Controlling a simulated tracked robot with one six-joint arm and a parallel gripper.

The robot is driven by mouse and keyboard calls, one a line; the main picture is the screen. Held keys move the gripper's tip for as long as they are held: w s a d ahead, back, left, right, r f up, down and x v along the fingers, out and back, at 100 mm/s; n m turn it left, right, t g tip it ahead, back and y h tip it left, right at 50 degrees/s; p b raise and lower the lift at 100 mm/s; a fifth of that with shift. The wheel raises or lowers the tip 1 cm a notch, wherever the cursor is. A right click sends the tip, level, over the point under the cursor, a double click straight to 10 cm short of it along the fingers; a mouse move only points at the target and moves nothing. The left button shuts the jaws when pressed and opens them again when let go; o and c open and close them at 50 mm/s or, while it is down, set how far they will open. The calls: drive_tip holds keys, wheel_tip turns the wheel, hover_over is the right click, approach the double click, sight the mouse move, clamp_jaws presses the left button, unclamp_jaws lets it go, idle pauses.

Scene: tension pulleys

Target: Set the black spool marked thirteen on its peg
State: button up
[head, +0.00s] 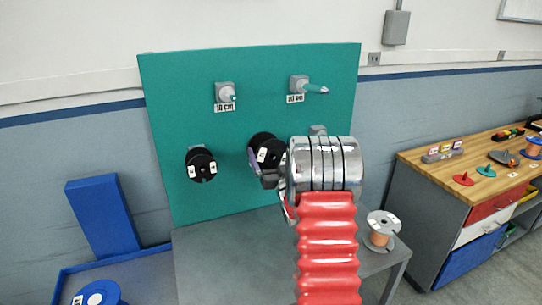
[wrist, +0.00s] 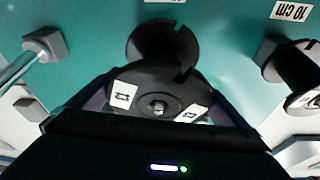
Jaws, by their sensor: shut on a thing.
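My gripper (head: 268,172) is in front of the green board and shut on a black spool (head: 266,148). In the wrist view the gripper (wrist: 160,98) has a finger on each side of the spool (wrist: 150,86). The spool has two white tags on its near face, whose marking I cannot read. A bright round pin end shows in the middle of that face. The spool's far flange is close to the board. I cannot tell whether the spool is fully seated on a peg, as the space behind it is hidden.
Another black spool (head: 201,165) sits on the green board (head: 180,110) to the left. Two bare pegs (head: 226,93) (head: 310,87) stick out above. A bare peg (wrist: 40,55) shows beside my gripper. A copper wire spool (head: 380,232) stands on the grey table (head: 225,255).

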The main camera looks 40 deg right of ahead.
drive_tip(key=shift+r, duration=0.1)
idle(0.3)
drive_tip(key=o, duration=0.8)
drive_tip(key=shift+c, duration=0.2)
drive_tip(key=v, duration=1.3)
drive_tip(key=shift+s+a+f, duration=0.2)
drive_tip(key=shift+s+f, duration=0.05)
drive_tip(key=shift+s, duration=0.05)
